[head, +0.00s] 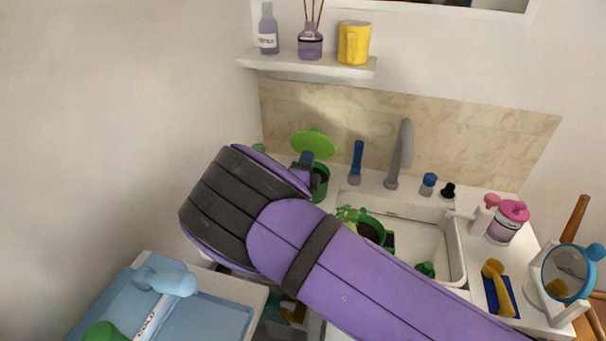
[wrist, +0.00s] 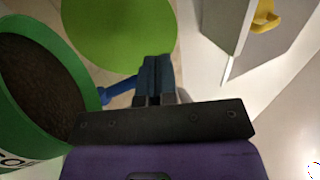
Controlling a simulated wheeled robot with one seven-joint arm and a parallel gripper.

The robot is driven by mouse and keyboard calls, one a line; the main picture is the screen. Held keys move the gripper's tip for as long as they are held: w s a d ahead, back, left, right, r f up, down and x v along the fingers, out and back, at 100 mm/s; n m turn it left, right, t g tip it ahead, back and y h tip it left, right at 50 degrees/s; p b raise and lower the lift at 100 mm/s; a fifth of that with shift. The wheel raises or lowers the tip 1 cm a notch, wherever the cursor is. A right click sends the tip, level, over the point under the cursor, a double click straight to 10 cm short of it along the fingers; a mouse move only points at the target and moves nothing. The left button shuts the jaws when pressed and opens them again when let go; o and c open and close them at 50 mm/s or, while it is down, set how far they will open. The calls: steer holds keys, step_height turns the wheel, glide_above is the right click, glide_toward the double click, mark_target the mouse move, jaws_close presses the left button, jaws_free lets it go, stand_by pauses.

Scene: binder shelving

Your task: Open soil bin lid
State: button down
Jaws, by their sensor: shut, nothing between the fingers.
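The soil bin (wrist: 70,75) is a round green container with dark soil (wrist: 35,85) showing inside, at the left of the wrist view. In the head view the bin (head: 321,183) stands on the counter, partly hidden by my arm. Its bright green round lid (wrist: 118,30) is raised away from the opening; in the head view the lid (head: 313,143) shows above the bin. My gripper (wrist: 156,62) is shut and empty, beside the bin rim and in front of the lid. It also shows in the head view (head: 306,160). Whether its tips touch the lid I cannot tell.
A shelf (head: 310,65) with a yellow mug (head: 353,43) hangs above. A blue tray (head: 215,315) is at lower left.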

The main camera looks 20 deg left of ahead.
mark_target(316, 129)
steer(key=shift+x, duration=2.55)
steer(key=shift+w+r+g, duration=0.6)
steer(key=shift+w+g, duration=0.3)
steer(key=shift+g, duration=0.1)
steer(key=shift+w+r+g, duration=0.3)
steer(key=shift+w+g, duration=0.3)
steer(key=shift+w, duration=0.1)
steer(key=shift+w+r+g, duration=0.15)
steer(key=shift+w+g, duration=1.3)
steer(key=shift+g, duration=0.05)
